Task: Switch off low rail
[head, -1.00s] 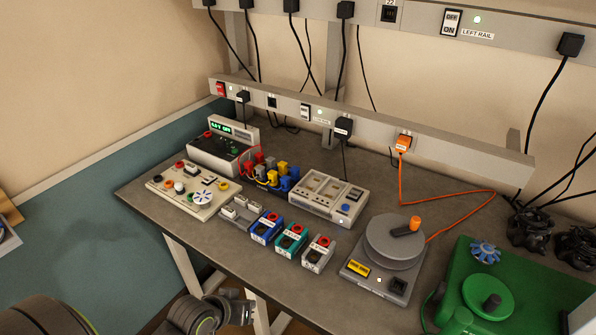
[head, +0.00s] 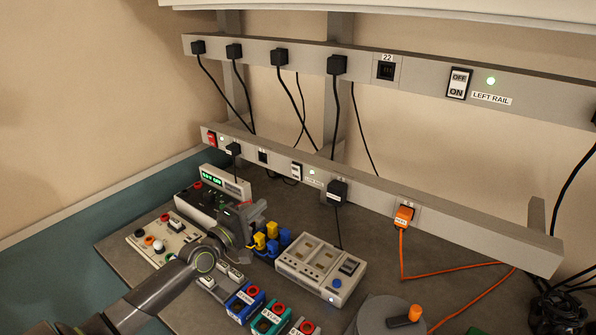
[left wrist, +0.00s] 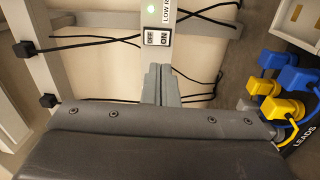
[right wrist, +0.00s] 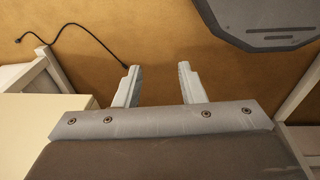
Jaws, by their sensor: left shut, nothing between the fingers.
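The low rail (head: 370,187) is the grey lower strip above the bench. Its small white rocker switch (head: 296,170) sits near the middle, beside a lit green lamp (head: 312,173). In the left wrist view the switch (left wrist: 158,37) shows OFF and ON halves, next to the lit lamp (left wrist: 151,10) and a partly cut "LOW R..." label (left wrist: 167,12). My left gripper (head: 260,208) is shut and empty, below and left of the switch in the head view. Its fingertips (left wrist: 159,68) point at the switch, apart from it. My right gripper (right wrist: 158,69) is open and empty, away from the bench.
An upper rail carries a larger switch (head: 458,84) labelled LEFT RAIL. A black plug (head: 336,192) and an orange plug (head: 403,216) sit in the low rail. A red switch (head: 211,138) is at its left end. Blue and yellow leads (head: 270,240) lie near my left gripper.

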